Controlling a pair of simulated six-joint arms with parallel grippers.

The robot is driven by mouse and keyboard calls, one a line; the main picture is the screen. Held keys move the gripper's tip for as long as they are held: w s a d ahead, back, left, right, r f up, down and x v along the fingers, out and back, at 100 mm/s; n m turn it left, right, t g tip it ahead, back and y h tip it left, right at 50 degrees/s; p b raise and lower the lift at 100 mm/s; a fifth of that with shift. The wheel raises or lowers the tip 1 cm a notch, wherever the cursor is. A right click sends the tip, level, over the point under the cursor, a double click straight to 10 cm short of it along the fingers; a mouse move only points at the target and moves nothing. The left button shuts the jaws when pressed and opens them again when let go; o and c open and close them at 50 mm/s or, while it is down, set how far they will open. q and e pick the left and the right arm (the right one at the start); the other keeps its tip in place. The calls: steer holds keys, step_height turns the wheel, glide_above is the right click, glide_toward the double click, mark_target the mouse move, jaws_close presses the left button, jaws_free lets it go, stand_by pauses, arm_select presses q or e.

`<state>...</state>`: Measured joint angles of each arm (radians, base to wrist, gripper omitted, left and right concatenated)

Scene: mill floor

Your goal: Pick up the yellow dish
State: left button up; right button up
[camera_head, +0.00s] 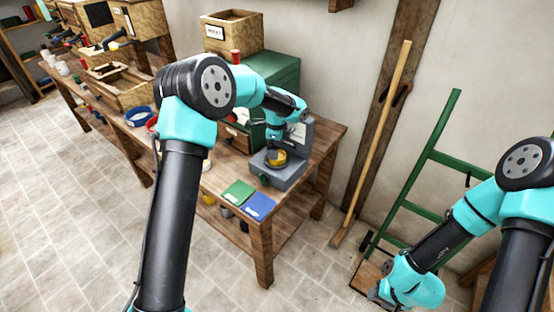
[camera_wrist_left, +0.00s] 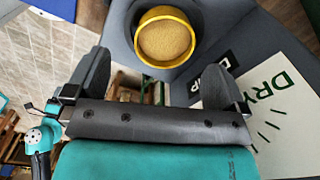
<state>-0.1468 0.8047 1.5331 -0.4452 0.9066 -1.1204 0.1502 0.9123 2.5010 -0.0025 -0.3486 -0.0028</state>
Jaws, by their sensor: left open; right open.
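The yellow dish (camera_head: 277,160) sits on the grey meter (camera_head: 290,176) at the right end of the wooden bench. In the left wrist view the dish (camera_wrist_left: 190,20) is round, holds tan grain, and sits on a dark round pad. My left gripper (camera_wrist_left: 157,70) is open and empty, with its fingers short of the dish, which lies beyond the gap between them. In the head view my left wrist is just above the dish and partly hides it. My right gripper (camera_head: 374,294) is open at the lower right, far from the dish, its fingers small in view.
The meter's upright panel (camera_wrist_left: 275,110) reads "DRY" and stands close to my left gripper. A green card (camera_head: 238,192) and a blue card (camera_head: 258,206) lie on the bench front. A green cabinet (camera_head: 279,75) stands behind. A green hand truck (camera_head: 423,170) leans near my right arm.

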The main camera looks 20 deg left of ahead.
arm_select(q)
steer(key=shift+w+f, duration=0.15)
steer(key=shift+f, duration=1.05)
steer(key=shift+w+f, duration=0.1)
steer(key=shift+f, duration=1.05)
steer(key=shift+c, duration=0.3)
steer(key=c, duration=1)
steer(key=shift+c, duration=0.2)
steer(key=shift+r, duration=0.1)
steer(key=shift+r, duration=0.45)
step_height(320, 180, up, 3)
steer(key=shift+f, duration=0.15)
steer(key=s+d, duration=0.2)
steer(key=s, duration=0.5)
steer(key=s+d+r, duration=0.1)
steer(key=s+d, duration=0.1)
steer(key=s, duration=0.6)
steer(key=shift+s+d, duration=0.2)
steer(key=shift+d, duration=0.05)
